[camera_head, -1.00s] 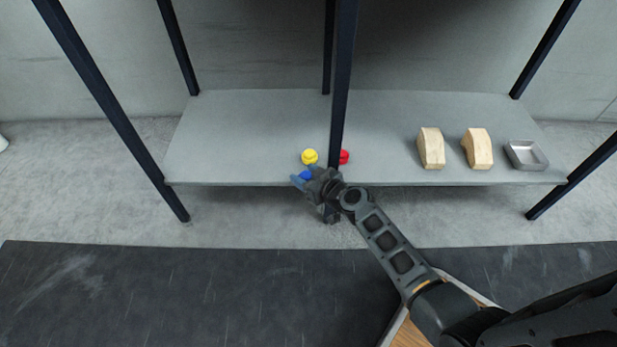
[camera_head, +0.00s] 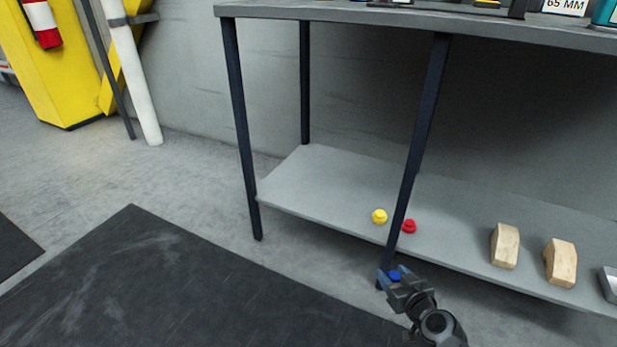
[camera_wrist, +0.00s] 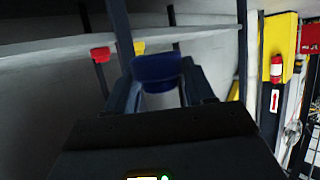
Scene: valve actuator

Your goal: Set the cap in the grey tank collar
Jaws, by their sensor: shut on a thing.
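My gripper (camera_head: 392,278) is shut on a blue cap (camera_head: 394,275), in front of the lower shelf and near a dark shelf leg. In the wrist view the blue cap (camera_wrist: 157,70) sits between the two fingers of my gripper (camera_wrist: 157,85). A yellow cap (camera_head: 379,216) and a red cap (camera_head: 409,226) stand on the lower shelf, on either side of the leg. The wrist view also shows the red cap (camera_wrist: 101,54) and part of the yellow cap (camera_wrist: 140,47). No grey tank collar can be made out in these frames.
The lower shelf (camera_head: 320,185) also holds two wooden blocks (camera_head: 505,246) (camera_head: 560,263) and a grey metal tray (camera_head: 609,283), cut by the frame edge. Dark legs (camera_head: 240,130) carry a worktop (camera_head: 330,13). A white pipe (camera_head: 133,75) and yellow structure (camera_head: 60,75) stand left.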

